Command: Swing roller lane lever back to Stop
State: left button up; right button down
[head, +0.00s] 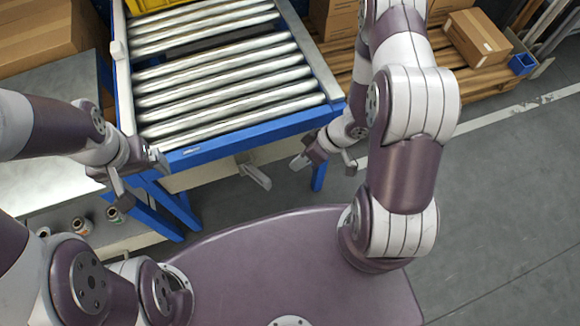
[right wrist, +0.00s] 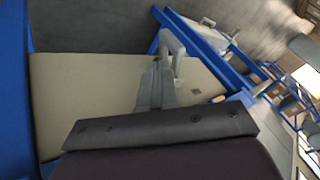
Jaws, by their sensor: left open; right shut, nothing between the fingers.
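The lever (head: 255,175) is a pale grey handle under the front blue rail of the roller lane (head: 215,75). In the right wrist view, a pale bent bar (right wrist: 173,45) that looks like the lever handle stands just beyond my fingertips; I cannot tell whether they touch. My right gripper (head: 300,163) is shut and empty, to the right of the lever in the head view. Its fingers (right wrist: 156,85) lie together in the right wrist view. My left gripper (head: 139,178) is open and empty at the lane's front left corner. Stop markings are not readable.
The blue front rail (head: 250,130) and a cream panel (right wrist: 85,100) lie close to my right gripper. Small rolls (head: 82,226) stand on a bench at lower left. Boxes (head: 477,37) lie on pallets at the back right. The floor at right is clear.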

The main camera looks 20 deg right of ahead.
aim_at(256, 174)
jog(key=b+x, duration=0.3)
jog(key=x, duration=0.6)
